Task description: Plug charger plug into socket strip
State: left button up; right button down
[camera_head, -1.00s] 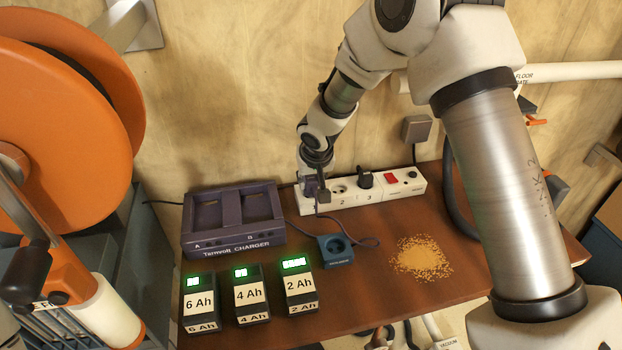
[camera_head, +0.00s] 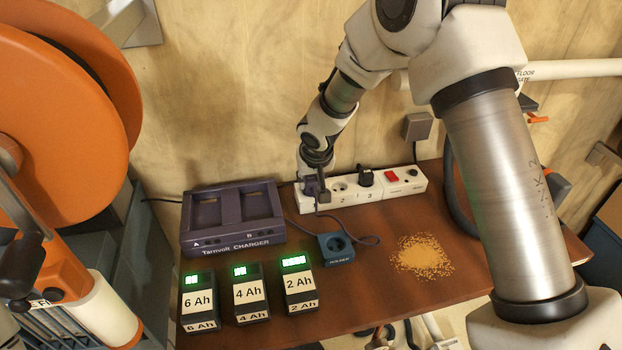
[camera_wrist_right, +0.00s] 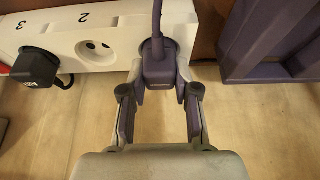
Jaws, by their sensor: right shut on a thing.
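The purple charger plug (camera_wrist_right: 158,68) is between the fingers of my right gripper (camera_wrist_right: 158,88), which is shut on it. In the right wrist view the plug is at the end of the white socket strip (camera_wrist_right: 103,35), over the place beside socket 2, its cord running up. Whether its pins are fully in is hidden. In the head view my right gripper (camera_head: 318,190) is at the strip's left end (camera_head: 400,188). Socket 2 is empty and a black plug (camera_wrist_right: 38,70) sits in socket 3. My left gripper is not in view.
The purple Tarnvolt charger (camera_head: 232,240) stands left of the strip. A blue socket block (camera_head: 336,248) and several batteries (camera_head: 250,292) are in front. A sawdust pile (camera_head: 422,256) lies at right. An orange reel (camera_head: 60,90) stands at far left.

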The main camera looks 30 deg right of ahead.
jog(key=shift+f+b, duration=0.35)
dwell(0.9)
jog(key=shift+r, duration=0.1)
dwell(0.3)
jog(key=shift+c, duration=1.4)
grip_release()
jog(key=shift+r, duration=0.1)
jog(key=shift+r+p, duration=2.65)
jog(key=shift+r, duration=0.85)
jog(key=shift+f, duration=0.1)
